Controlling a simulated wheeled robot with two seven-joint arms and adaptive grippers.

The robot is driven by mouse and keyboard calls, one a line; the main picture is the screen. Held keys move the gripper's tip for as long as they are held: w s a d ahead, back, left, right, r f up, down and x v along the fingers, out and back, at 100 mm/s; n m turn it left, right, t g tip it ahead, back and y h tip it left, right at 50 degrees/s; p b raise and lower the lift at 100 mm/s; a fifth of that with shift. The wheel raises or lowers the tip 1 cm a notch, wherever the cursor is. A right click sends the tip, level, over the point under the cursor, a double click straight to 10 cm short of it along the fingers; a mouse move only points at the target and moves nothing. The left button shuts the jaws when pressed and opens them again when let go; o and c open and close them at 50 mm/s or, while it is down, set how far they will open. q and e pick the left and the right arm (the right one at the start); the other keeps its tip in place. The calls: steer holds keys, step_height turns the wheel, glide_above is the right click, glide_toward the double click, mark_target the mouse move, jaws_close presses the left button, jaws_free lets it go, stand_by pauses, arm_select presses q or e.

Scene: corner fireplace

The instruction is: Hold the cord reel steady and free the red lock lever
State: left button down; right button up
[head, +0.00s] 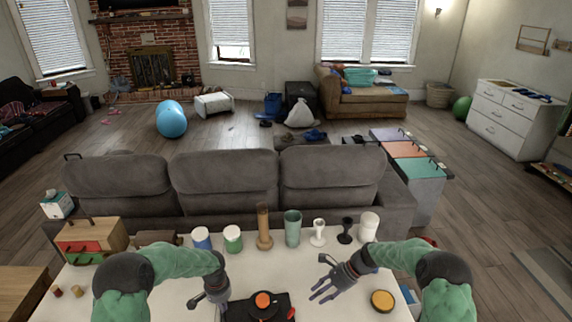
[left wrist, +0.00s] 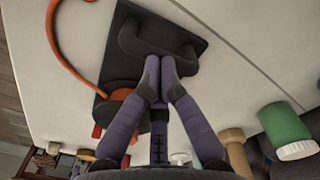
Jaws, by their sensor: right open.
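The cord reel is a black base (head: 240,311) with an orange-topped hub (head: 263,300), at the front of the white table. A red lever (head: 291,314) shows at its right side. My left gripper (head: 222,305) is at the reel's left edge. In the left wrist view, its fingertips (left wrist: 159,62) are close together against the black handle (left wrist: 160,40) of the base; whether they clasp it is unclear. An orange cord (left wrist: 62,65) curves off the reel there, and red parts show partly behind a finger. My right gripper (head: 325,284) is open and empty, right of the reel, above the table.
Along the table's back edge stand a green-and-white jar (head: 233,239), a wooden peg (head: 264,228), a green cup (head: 293,228), goblets and a white cylinder (head: 368,226). A yellow-topped round tin (head: 382,300) lies right. A wooden drawer box (head: 90,236) stands left. A grey sofa (head: 225,182) is behind.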

arm_select(q)
steer(key=shift+r+p, duration=1.5)
steer(key=shift+r, duration=1.45)
steer(key=shift+w, duration=0.1)
